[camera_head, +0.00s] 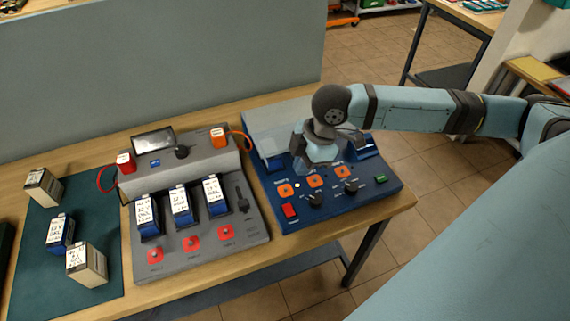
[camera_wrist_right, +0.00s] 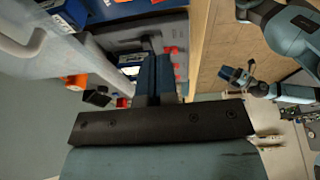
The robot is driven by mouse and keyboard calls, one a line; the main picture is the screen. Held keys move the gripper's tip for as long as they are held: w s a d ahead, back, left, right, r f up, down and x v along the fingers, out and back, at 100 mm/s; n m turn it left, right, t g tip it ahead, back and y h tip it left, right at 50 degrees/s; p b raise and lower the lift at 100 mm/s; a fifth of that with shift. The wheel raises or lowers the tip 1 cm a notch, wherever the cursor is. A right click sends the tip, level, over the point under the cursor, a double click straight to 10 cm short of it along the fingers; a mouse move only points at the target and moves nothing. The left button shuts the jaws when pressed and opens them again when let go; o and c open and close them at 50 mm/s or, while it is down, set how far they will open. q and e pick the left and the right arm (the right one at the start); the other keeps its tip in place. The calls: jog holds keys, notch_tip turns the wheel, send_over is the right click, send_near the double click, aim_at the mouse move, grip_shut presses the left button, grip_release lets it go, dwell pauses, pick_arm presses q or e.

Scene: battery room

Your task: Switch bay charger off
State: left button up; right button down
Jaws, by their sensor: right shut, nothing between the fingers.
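A grey charger (camera_head: 255,230) with three bays stands on the wooden bench, a blue-and-white battery (camera_head: 180,207) in the middle bay and one on either side. Red buttons (camera_head: 192,243) line its front, and a black lever (camera_head: 242,203) is at its right. A dark blue charger (camera_head: 380,205) stands to its right with orange buttons (camera_head: 316,181), black knobs (camera_head: 316,200), a red switch (camera_head: 290,211) and a green button (camera_head: 381,179). My right gripper (camera_head: 318,155) is above the blue charger, its fingertips unclear there. In the right wrist view its fingers (camera_wrist_right: 156,60) are shut and empty.
A green mat (camera_head: 38,260) at the left holds three loose batteries. A red plug (camera_head: 125,162) and an orange plug (camera_head: 218,137) sit on the grey charger. A low grey partition (camera_head: 150,65) stands behind the bench. Part of my left arm (camera_wrist_right: 290,35) shows in the right wrist view.

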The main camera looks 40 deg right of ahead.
aim_at(286, 207)
jog(key=shift+f, duration=0.15)
jog(key=x, duration=0.8)
jog(key=p+x, duration=0.1)
jog(key=x, duration=0.3)
jog(key=shift+w+d+f, duration=0.1)
jog(key=shift+d+f, duration=0.25)
jog(key=shift+f, duration=0.6)
